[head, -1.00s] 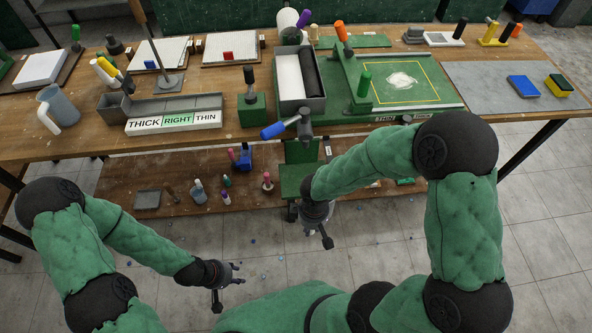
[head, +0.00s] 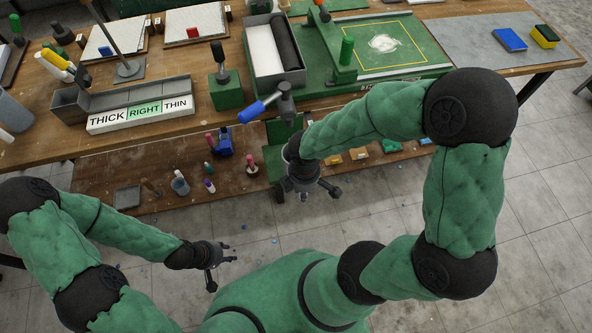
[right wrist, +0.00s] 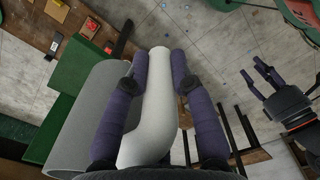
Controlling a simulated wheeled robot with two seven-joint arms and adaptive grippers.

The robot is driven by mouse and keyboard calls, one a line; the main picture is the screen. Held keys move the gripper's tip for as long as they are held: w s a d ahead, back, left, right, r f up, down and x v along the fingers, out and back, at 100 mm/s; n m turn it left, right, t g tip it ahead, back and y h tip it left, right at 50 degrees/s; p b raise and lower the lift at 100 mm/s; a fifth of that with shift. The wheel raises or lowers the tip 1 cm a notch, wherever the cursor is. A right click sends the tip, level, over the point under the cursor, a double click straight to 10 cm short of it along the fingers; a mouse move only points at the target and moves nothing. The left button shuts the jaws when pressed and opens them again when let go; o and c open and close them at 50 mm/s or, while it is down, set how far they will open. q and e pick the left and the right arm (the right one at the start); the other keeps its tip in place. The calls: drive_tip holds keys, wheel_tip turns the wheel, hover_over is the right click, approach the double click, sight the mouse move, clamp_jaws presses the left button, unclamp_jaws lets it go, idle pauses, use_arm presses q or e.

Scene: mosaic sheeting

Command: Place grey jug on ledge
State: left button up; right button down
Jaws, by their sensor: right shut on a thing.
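In the right wrist view, the two fingers of my right gripper (right wrist: 161,72) are closed on both sides of the pale curved handle (right wrist: 150,125) of a grey jug (right wrist: 88,115). The wide grey body lies left of the handle. In the head view my right gripper (head: 312,190) hangs in front of the bench; I cannot make out the held jug there. My left gripper (head: 230,253) is low at the front with its fingers apart and empty. The ledge is probably the lower wooden shelf (head: 105,170), but I cannot be sure.
A blue-grey jug (head: 12,112) with a white handle is cut off at the left edge of the bench (head: 50,150). Several small items stand on the lower shelf.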

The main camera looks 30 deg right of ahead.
drive_tip(key=w, duration=0.2)
drive_tip(key=w+d, duration=0.1)
drive_tip(key=w, duration=0.2)
drive_tip(key=w+d+b, duration=0.1)
drive_tip(key=w, duration=0.1)
drive_tip(key=shift+w, duration=0.35)
drive_tip(key=f+b, duration=0.2)
drive_tip(key=f, duration=0.1)
drive_tip(key=shift+w+f, duration=0.2)
drive_tip(key=shift+f, duration=0.1)
drive_tip(key=shift+r, duration=0.1)
drive_tip(key=c, duration=1.5)
unclamp_jaws()
drive_tip(key=shift+f, duration=0.2)
drive_tip(key=o, duration=0.4)
drive_tip(key=shift+o, duration=0.2)
drive_tip(key=shift+r, duration=0.1)
